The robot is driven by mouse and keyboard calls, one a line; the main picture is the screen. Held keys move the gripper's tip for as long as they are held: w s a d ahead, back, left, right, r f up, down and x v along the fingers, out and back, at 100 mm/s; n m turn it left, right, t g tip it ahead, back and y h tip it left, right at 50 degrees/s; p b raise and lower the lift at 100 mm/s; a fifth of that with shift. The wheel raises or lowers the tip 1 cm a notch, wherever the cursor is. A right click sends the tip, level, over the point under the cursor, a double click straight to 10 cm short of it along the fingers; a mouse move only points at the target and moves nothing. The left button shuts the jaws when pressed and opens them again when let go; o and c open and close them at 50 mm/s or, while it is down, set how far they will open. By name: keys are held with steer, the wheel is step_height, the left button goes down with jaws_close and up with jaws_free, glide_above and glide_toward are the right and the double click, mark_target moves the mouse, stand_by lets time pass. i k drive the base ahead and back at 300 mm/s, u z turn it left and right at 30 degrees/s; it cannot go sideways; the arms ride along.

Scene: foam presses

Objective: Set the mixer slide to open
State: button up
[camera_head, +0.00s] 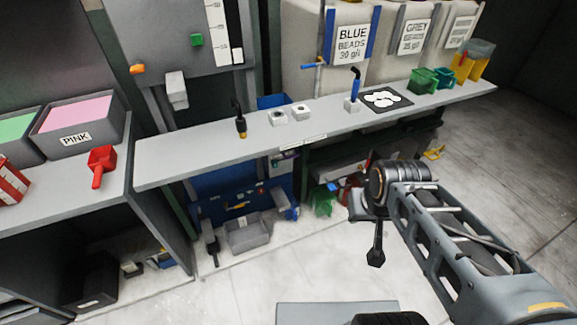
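No part is labelled as the mixer slide, so I cannot tell which one it is. At the upper left a grey machine panel (160,30) stands behind the bench. It carries an orange knob (138,69) at its left, a small green block (197,40), a white scale strip (217,25) beside a dark slot, and a pale spout-like block (176,88) at its lower edge. My arm reaches in from the lower right. Its dark end (375,255) hangs in front of the bench, well apart from the panel. The fingers are too dark and small to read.
The grey bench (210,148) bears a dark-handled tool (240,125), small white blocks (278,118), a blue-handled item (354,90), a black mat (400,97) and green scoops (423,80). Pink bin (75,125) and red scoop (101,163) are left. Floor (290,270) is largely clear.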

mark_target(282, 153)
steer(key=u, duration=0.6)
steer(key=i, duration=0.95)
steer(key=z, duration=0.05)
